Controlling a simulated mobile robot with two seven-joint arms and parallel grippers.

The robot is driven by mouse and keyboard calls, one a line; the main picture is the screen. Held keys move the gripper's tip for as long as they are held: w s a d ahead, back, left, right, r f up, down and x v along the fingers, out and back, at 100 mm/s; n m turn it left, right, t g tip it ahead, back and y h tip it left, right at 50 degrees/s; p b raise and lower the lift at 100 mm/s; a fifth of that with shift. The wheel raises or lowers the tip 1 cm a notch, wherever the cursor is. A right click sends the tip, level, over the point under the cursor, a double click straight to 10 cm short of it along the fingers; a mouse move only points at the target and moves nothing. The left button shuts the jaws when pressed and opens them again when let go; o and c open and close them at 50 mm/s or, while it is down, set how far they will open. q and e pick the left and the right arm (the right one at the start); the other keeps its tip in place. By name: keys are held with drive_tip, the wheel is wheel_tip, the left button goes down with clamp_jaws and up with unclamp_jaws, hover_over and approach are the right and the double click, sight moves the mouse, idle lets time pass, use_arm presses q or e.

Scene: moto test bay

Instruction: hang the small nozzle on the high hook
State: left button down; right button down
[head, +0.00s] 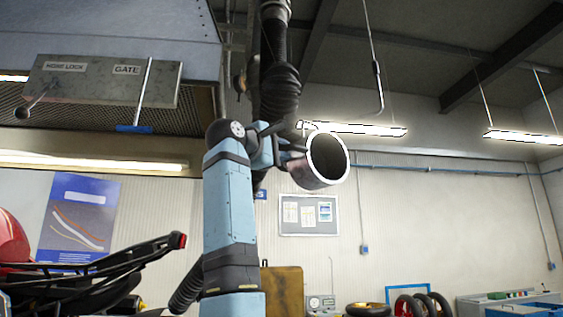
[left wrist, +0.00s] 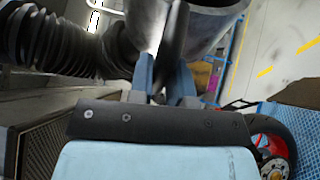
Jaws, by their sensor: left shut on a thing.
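The nozzle (head: 320,161) is a short grey cylinder with a pale rim, its open mouth tilted toward me, right of centre in the head view. A dark ribbed hose (head: 279,90) runs up from behind my arm. My left gripper (head: 283,149) is shut on the nozzle at its left side and holds it in the air. In the left wrist view the fingers (left wrist: 162,82) close on a dark part below the nozzle's grey body (left wrist: 205,18). A thin rod with a hooked lower end, which looks like the high hook (head: 378,95), hangs above and right of the nozzle, apart from it.
A metal panel (head: 103,81) marked HOSE LOCK and GATE, with levers, is at upper left under a hood. A red motorcycle (head: 12,240) stands at lower left. The air right of the nozzle looks free.

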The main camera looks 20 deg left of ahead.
sight(297, 146)
use_arm(q)
drive_tip(key=shift+d, duration=0.15)
drive_tip(key=shift+s+d, duration=0.15)
drive_tip(key=shift+d, duration=0.85)
drive_tip(key=shift+s+d+b, duration=0.15)
drive_tip(key=shift+d+b, duration=0.2)
drive_tip(key=shift+d, duration=0.95)
drive_tip(key=shift+a+r, duration=0.1)
drive_tip(key=shift+a, duration=0.05)
